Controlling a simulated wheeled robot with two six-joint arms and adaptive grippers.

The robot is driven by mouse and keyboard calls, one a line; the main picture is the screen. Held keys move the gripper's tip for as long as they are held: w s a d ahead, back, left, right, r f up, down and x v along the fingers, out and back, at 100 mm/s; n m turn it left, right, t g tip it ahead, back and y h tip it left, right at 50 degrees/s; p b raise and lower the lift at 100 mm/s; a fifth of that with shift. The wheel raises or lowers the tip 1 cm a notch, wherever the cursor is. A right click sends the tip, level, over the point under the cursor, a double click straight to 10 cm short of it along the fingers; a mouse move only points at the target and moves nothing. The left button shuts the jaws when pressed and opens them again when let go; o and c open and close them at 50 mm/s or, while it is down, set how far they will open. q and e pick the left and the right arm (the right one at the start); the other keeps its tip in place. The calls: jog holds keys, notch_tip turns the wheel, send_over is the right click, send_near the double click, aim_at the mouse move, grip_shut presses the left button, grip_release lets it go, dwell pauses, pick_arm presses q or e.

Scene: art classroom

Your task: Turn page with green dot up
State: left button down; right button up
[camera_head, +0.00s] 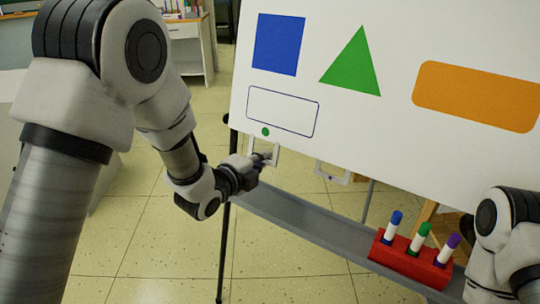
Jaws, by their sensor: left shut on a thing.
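A large white page (345,117) hangs on a flip-chart stand, printed with a blue square, a green triangle, an orange rounded rectangle and an empty outlined box. A green dot (265,131) sits at its lower left edge, just above a white loop-shaped tab (276,151). My left gripper (264,159) is shut on this tab, just below the dot, and hides part of it. My right arm enters at the lower right; its gripper is out of view.
A second white tab (333,173) hangs farther right along the lower edge. A grey ledge (290,213) runs below the page. On it, a red holder (410,262) carries blue, green and purple markers. A white cabinet (187,50) stands behind; the tiled floor looks clear.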

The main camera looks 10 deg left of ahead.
pick_arm(q)
jog(key=r+v, duration=0.1)
jog(key=v, duration=0.5)
jog(key=shift+w, duration=0.15)
jog(key=shift+d, duration=0.1)
dwell(0.3)
jog(key=shift+f+b, duration=0.1)
jog(key=shift+b, duration=0.2)
jog(key=c, duration=1.2)
grip_release()
jog(key=shift+c, duration=0.2)
